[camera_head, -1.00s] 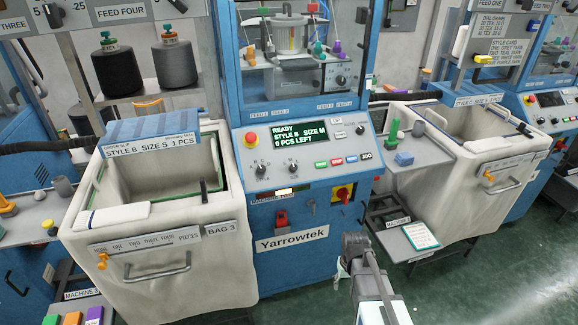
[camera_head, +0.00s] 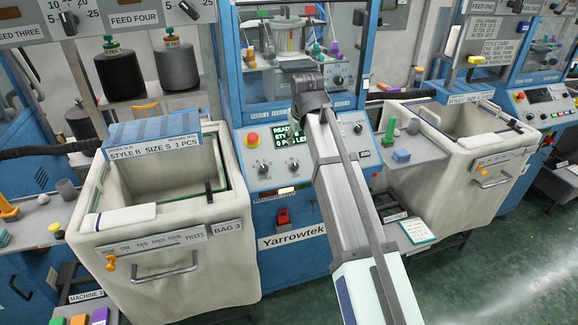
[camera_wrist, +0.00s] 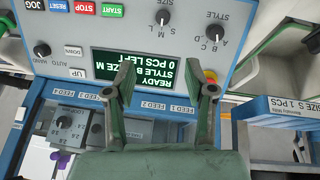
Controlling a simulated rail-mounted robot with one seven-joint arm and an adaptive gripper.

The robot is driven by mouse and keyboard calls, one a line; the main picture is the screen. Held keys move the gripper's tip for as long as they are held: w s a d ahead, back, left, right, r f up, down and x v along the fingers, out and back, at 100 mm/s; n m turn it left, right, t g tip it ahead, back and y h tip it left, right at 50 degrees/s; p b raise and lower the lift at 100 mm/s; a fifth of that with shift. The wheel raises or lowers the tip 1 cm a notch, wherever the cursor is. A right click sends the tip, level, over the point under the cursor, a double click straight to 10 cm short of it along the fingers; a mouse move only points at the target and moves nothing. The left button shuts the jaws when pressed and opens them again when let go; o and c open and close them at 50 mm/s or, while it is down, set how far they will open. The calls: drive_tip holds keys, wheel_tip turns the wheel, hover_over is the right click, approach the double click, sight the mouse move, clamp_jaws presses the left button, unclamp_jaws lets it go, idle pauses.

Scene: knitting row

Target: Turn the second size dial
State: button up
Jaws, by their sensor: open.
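The size dial (camera_head: 293,167) is a small dark knob on the grey sloping panel of the middle machine. It also shows upside down at the top of the wrist view (camera_wrist: 163,16), with S, M and L around it. The style dial (camera_wrist: 214,32) is beside it, marked A to D. My gripper (camera_wrist: 167,82) is open and empty, its two fingers apart in front of the panel's display (camera_wrist: 133,78). The display reads READY, STYLE B, SIZE M, 0 PCS LEFT. In the head view my arm covers part of the display and the panel's middle; the fingers are hidden there.
A red emergency button on yellow (camera_head: 252,138) sits at the panel's upper left. Start, stop and reset buttons (camera_wrist: 85,8) and up and down keys (camera_wrist: 75,62) are close by. A white bag bin (camera_head: 163,240) stands left; another (camera_head: 480,160) stands right. Glass (camera_head: 330,50) rises behind the panel.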

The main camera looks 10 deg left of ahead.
drive_tip(key=p, duration=0.4)
approach(295, 166)
drive_tip(key=shift+n+g, duration=0.3)
drive_tip(key=shift+n, duration=0.1)
drive_tip(key=x, duration=0.9)
drive_tip(key=shift+w, duration=0.3)
drive_tip(key=shift+r, duration=0.1)
clamp_jaws()
